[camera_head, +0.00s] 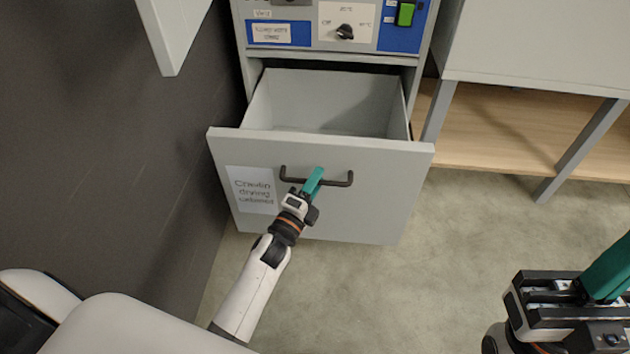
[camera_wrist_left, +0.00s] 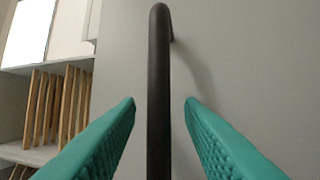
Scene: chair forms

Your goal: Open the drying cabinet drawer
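The drying cabinet drawer (camera_head: 388,185) is pulled out, and its empty-looking inside shows behind the grey front. A label is on the left of that front. Its dark bar handle (camera_head: 335,183) also runs up the middle of the left wrist view (camera_wrist_left: 159,80). My left gripper (camera_head: 317,178) is at the middle of the handle. In the left wrist view its teal fingers (camera_wrist_left: 159,103) stand apart on either side of the bar, with a gap on each side. My right gripper (camera_head: 608,272) is at the lower right, away from the drawer and cut off by the picture edge.
A control panel (camera_head: 300,35) with a knob and a green switch is above the drawer. A dark wall (camera_head: 100,150) is close on the left. A table with a wooden lower shelf (camera_head: 505,130) stands at the right. The floor (camera_head: 460,240) before it is clear.

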